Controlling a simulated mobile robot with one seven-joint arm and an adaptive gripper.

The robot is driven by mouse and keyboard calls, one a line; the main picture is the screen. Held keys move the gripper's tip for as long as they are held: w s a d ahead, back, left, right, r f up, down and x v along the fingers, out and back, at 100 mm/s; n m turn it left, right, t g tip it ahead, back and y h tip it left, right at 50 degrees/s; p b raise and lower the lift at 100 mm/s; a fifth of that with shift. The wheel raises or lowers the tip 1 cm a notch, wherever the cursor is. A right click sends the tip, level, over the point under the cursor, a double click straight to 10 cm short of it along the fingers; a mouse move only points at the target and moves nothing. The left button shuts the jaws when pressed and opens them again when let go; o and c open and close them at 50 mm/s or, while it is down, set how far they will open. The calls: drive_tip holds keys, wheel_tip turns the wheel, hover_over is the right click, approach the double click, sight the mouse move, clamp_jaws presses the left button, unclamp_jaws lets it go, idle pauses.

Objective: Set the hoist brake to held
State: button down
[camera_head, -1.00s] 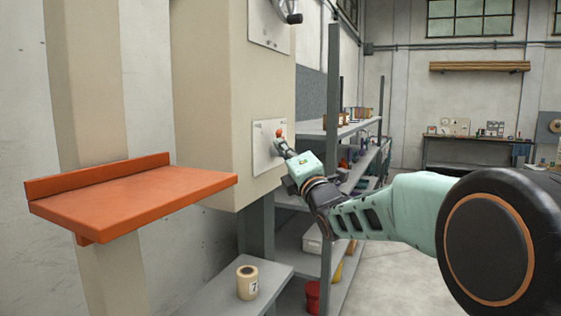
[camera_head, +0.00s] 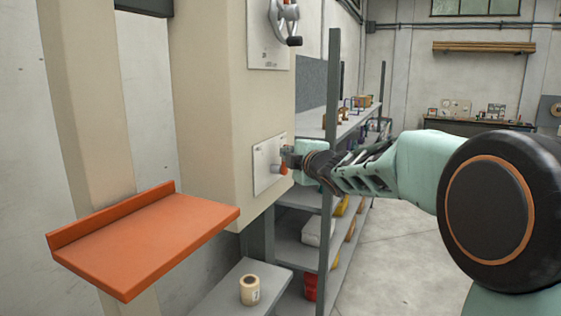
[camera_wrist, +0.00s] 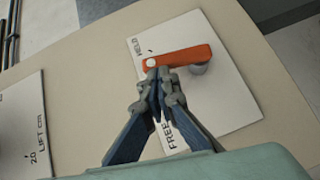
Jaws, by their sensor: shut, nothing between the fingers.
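The hoist brake is an orange lever (camera_wrist: 180,55) on a white plate (camera_wrist: 225,90) marked HELD and FREE. In the wrist view its white-dotted end lies close to the HELD label, well away from FREE, with a grey round hub (camera_wrist: 199,69) near the other end. The lever also shows as a small orange piece (camera_head: 283,169) in the head view. My gripper (camera_wrist: 158,82) is shut and empty. Its fingertips are right at the lever's dotted end, on the FREE side; I cannot tell if they touch. The gripper also shows in the head view (camera_head: 288,157), in front of the plate.
A plate marked LIFT (camera_wrist: 22,125) is beside the brake plate, and a crank wheel (camera_head: 285,18) is above on the beige housing. An orange shelf (camera_head: 150,240) juts out at left. A grey rack post (camera_head: 331,150) stands close to my arm.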

drive_tip(key=shift+w+d+r+p, duration=0.1)
drive_tip(key=shift+w+d+p, duration=0.1)
drive_tip(key=shift+w, duration=0.4)
drive_tip(key=shift+w+d+r+p, duration=0.15)
drive_tip(key=shift+w+p, duration=0.1)
drive_tip(key=shift+w, duration=0.3)
drive_tip(key=shift+w+d+p, duration=0.15)
drive_tip(key=shift+w+p, duration=0.05)
drive_tip(key=shift+w, duration=0.4)
drive_tip(key=s+d+r+p, duration=0.2)
drive_tip(key=s+d+r, duration=0.2)
drive_tip(key=s+r, duration=0.3)
drive_tip(key=shift+s+r, duration=0.4)
drive_tip(key=shift+s, duration=0.95)
drive_tip(key=shift+d, duration=0.1)
